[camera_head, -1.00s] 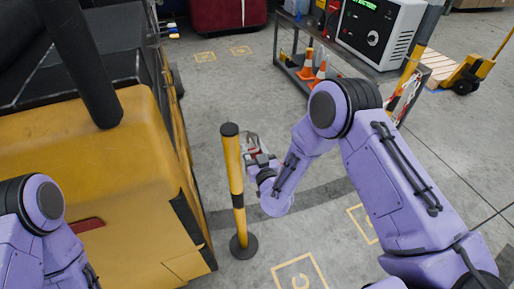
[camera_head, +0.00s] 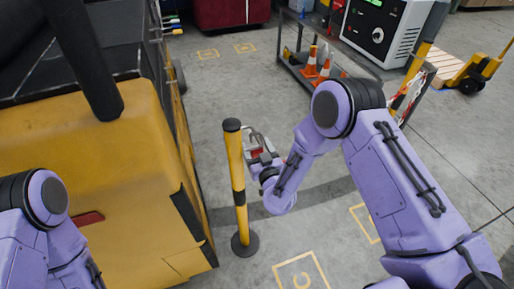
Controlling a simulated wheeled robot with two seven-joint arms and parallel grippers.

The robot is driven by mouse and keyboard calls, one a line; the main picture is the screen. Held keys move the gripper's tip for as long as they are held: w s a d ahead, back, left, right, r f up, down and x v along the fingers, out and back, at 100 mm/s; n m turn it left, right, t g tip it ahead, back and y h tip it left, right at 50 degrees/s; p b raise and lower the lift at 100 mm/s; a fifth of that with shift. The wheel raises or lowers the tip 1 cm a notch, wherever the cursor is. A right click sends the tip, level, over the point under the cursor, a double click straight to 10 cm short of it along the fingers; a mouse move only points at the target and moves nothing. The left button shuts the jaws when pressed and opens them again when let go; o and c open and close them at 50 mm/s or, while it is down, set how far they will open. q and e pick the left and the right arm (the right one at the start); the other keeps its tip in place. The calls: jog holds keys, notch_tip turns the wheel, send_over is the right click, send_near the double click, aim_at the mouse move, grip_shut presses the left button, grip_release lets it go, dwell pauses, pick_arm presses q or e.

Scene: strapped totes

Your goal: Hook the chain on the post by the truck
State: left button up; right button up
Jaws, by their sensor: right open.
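A yellow post (camera_head: 237,175) with black bands and a black round base stands upright on the floor beside the yellow truck (camera_head: 110,190). My right gripper (camera_head: 254,140) is open, just right of the post's upper part. Something small and red shows at its fingers; I cannot tell what it is. A red and white chain (camera_head: 405,97) seems to hang by another yellow post (camera_head: 417,58) at the upper right. My left arm shows at the lower left, but its gripper is out of view.
A grey cart (camera_head: 335,60) with orange cones (camera_head: 309,64) and a white machine (camera_head: 384,28) stands at the back. A yellow pallet jack (camera_head: 473,72) is at the far right. The floor right of the near post is clear, with yellow markings.

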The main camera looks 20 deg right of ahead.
jog(key=shift+a, duration=0.15)
jog(key=s+b, duration=0.2)
jog(key=s, duration=0.8)
jog(key=shift+s+d, duration=0.25)
jog(key=s+d+f+m+g+h, duration=0.2)
jog(key=s+d+f+m+g, duration=0.3)
jog(key=s+f+g, duration=0.65)
jog(key=s+d+f+m+g+h, duration=0.1)
jog(key=s+d+f, duration=0.3)
jog(key=s, duration=0.3)
jog(key=s+d+f+m+g+h, duration=0.1)
jog(key=s+d+f, duration=0.3)
jog(key=s, duration=0.4)
jog(key=shift+f+g, duration=0.6)
jog(key=shift+g, duration=0.05)
jog(key=shift+a, duration=0.1)
